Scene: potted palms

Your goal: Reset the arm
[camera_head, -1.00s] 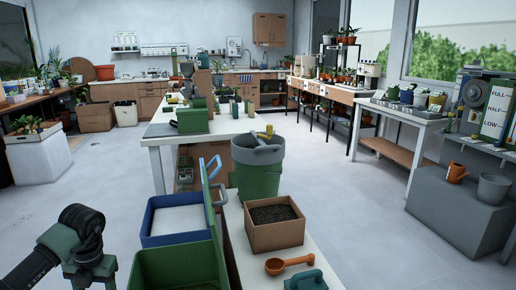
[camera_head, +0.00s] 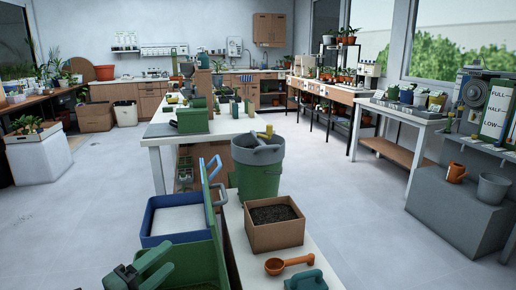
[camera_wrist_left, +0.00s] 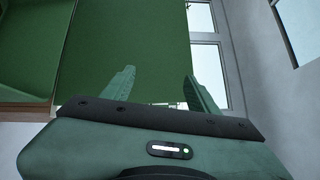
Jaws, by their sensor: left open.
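My left gripper (camera_head: 162,262) is at the bottom of the head view, by the left side of the green bin (camera_head: 208,258). Its two fingers stand apart with nothing seen between them. In the left wrist view the gripper (camera_wrist_left: 158,85) shows both fingers spread, with a large green surface (camera_wrist_left: 130,45) behind them. I cannot tell whether the gripper touches the bin.
A blue bin (camera_head: 146,222) stands behind the green one. A cardboard box of soil (camera_head: 275,234), an orange scoop (camera_head: 276,267) and a green bucket (camera_head: 257,180) are to the right. The floor at the left (camera_head: 70,225) is clear.

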